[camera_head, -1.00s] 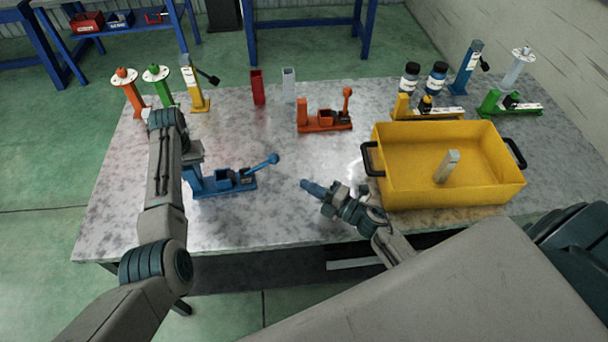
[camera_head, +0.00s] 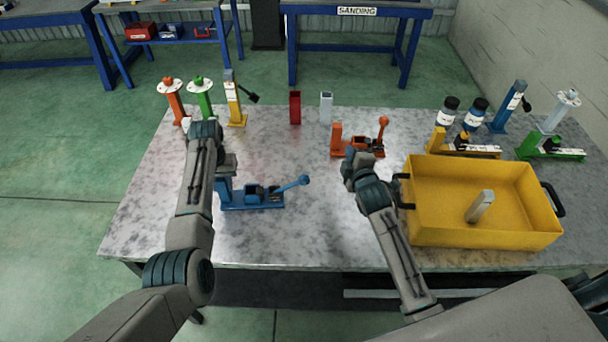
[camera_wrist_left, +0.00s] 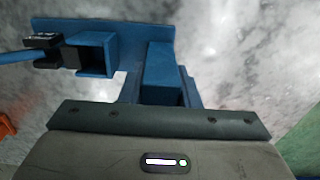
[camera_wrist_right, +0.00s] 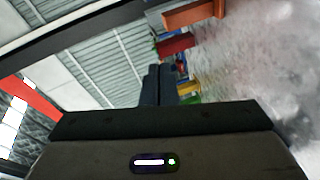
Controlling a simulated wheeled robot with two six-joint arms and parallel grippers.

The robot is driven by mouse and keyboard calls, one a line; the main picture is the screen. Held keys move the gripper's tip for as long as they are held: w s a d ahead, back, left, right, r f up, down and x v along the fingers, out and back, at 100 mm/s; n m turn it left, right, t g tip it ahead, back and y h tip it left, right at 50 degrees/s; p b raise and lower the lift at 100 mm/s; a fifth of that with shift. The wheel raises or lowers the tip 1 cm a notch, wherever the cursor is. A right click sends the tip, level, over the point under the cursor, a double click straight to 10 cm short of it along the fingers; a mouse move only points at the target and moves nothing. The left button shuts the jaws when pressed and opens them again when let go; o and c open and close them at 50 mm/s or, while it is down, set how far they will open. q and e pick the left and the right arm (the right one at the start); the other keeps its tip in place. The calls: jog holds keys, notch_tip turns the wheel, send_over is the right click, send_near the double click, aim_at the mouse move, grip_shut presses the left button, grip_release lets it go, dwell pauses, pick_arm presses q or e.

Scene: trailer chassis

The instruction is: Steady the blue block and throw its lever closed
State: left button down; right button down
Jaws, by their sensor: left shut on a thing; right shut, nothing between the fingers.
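The blue block (camera_head: 250,201) stands on the table at left of centre, with an upright post at its left end. Its lever (camera_head: 290,186) sticks out to the right, slightly raised, ending in a blue ball knob (camera_head: 304,180). My left gripper (camera_head: 226,172) is shut on the block's post; the left wrist view shows the post (camera_wrist_left: 165,75) between the fingers, and the lever (camera_wrist_left: 15,57) at the left edge. My right gripper (camera_head: 350,158) is shut and empty, right of the knob and apart from it. In the right wrist view its fingers (camera_wrist_right: 159,84) are together.
An orange block (camera_head: 358,150) with a raised lever stands just behind my right gripper. A yellow bin (camera_head: 440,235) holding a grey piece (camera_head: 479,206) is to the right. Red (camera_head: 295,107) and white (camera_head: 326,107) holders stand at the back. The table between the block and bin is mostly clear.

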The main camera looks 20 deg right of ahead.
jog(key=s+a+r+n+g+y, duration=0.45)
jog(key=a+r+g, duration=0.35)
jog(key=a+g, duration=0.3)
send_over(296, 182)
jog(key=s+d, duration=0.2)
jog(key=shift+y, duration=0.35)
jog(key=shift+s+a+f, duration=0.1)
jog(key=shift+f, duration=2.9)
jog(key=shift+s+a+f, duration=0.1)
jog(key=shift+f, duration=2.9)
